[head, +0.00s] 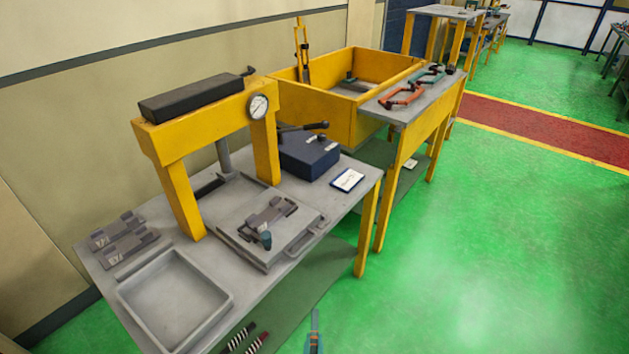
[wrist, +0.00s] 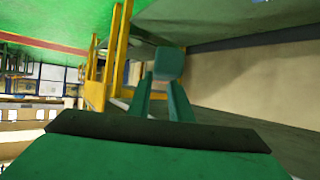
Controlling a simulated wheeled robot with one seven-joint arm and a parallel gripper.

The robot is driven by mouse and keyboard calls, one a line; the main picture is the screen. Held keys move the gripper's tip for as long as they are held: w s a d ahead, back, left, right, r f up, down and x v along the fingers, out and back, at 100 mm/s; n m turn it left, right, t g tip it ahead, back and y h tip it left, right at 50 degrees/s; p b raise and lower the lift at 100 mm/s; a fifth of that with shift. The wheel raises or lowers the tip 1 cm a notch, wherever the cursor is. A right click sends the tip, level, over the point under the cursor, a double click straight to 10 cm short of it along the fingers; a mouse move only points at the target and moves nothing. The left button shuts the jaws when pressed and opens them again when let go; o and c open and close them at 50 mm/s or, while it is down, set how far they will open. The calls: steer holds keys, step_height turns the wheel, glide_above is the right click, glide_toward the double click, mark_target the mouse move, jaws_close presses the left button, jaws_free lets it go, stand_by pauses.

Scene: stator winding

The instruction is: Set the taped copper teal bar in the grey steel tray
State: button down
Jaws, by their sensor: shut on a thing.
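The grey steel tray (head: 215,300) lies on the near left end of the workbench, open at the top and empty. In the wrist view my gripper (wrist: 162,88) has two green fingers shut on a teal block-like piece, which I take for the teal bar (wrist: 169,62). Only its end shows past the fingertips; no copper or tape can be made out there. In the head view a slim teal-blue piece with an orange streak (head: 314,328) stands at the bottom edge, in front of the bench and right of the tray. The gripper is not clearly visible there.
A yellow press (head: 195,120) stands behind the tray. Grey fixtures (head: 122,240) lie to its left, and a plate with a clamp (head: 265,225) to its right. Striped rods (head: 240,336) show by the bench's front edge. The green floor (head: 480,260) at right is clear.

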steer(key=f, duration=0.2)
steer(key=shift+s+d+f, duration=0.15)
steer(key=shift+s+f, duration=0.15)
steer(key=shift+w+r, duration=0.1)
steer(key=shift+r, duration=0.1)
